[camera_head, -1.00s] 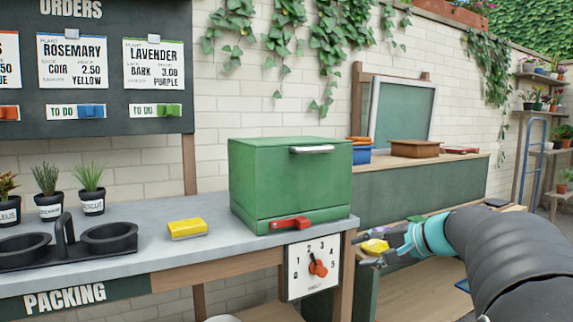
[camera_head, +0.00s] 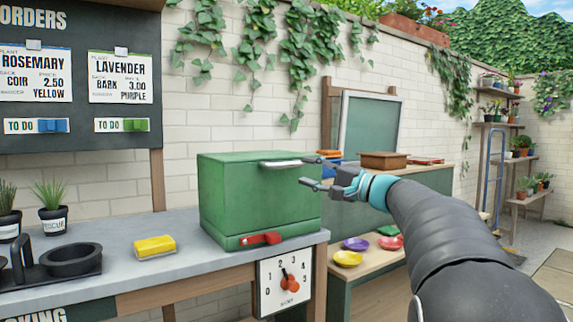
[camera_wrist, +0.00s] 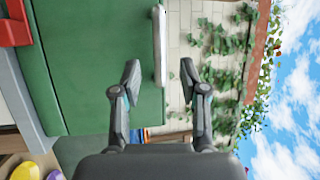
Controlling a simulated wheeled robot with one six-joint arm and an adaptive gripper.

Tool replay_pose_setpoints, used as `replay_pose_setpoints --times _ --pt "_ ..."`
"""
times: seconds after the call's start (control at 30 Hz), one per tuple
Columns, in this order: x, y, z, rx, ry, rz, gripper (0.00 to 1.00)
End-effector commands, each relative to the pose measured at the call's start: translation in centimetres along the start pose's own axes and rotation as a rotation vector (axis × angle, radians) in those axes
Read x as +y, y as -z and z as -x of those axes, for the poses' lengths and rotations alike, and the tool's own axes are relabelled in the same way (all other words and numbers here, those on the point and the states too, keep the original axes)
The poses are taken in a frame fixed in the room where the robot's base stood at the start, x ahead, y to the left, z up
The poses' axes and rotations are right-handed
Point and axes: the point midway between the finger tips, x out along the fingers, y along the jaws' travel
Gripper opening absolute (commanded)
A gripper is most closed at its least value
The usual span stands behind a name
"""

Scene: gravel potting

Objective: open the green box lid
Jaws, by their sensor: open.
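The green box (camera_head: 258,203) stands on the grey bench top, and its lid (camera_head: 240,160) lies flat and shut. A pale metal handle (camera_head: 281,163) sticks out at the lid's upper front edge. My gripper (camera_head: 308,171) is open just right of the handle. In the wrist view the handle (camera_wrist: 160,45) runs between the lines of the two open fingertips (camera_wrist: 160,74), with its near end about level with them. I cannot tell whether either finger touches it. A red latch (camera_head: 261,238) sits low on the box front and also shows in the wrist view (camera_wrist: 14,24).
A yellow sponge-like block (camera_head: 155,246) lies left of the box. A dial panel (camera_head: 286,284) hangs on the bench front. Yellow (camera_head: 348,258), purple (camera_head: 356,243) and red (camera_head: 390,242) saucers lie on a lower shelf at right.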

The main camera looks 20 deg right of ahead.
Motion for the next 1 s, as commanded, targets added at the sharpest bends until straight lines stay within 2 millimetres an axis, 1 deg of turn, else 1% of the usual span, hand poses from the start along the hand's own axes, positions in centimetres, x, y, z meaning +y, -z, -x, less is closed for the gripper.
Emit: replay_pose_setpoints --times 0.03,0.2,0.3,0.4,0.57,0.83,0.87,0.9,0.97,1.0 --pt "0.0 -0.1 -1.1 -0.004 0.0 -0.002 0.43" --pt "0.0 -0.1 -4.1 -0.003 -0.001 -0.001 0.43" --pt "0.0 -0.1 -5.5 -0.002 -0.001 -0.001 0.43" --pt "0.0 0.0 -6.4 -0.001 -0.001 -0.001 0.43" --pt "0.1 0.0 -7.2 0.0 -0.001 -0.001 0.43" --pt "0.1 0.0 -7.3 0.0 -0.001 -0.001 0.43" --pt "0.1 0.0 -7.3 0.0 -0.001 -0.001 0.38" --pt "0.1 0.0 -7.3 0.001 -0.001 -0.001 0.28" --pt "0.1 0.0 -7.2 0.001 -0.001 -0.001 0.13" --pt "0.1 0.0 -7.2 0.001 -0.001 -0.001 0.03"
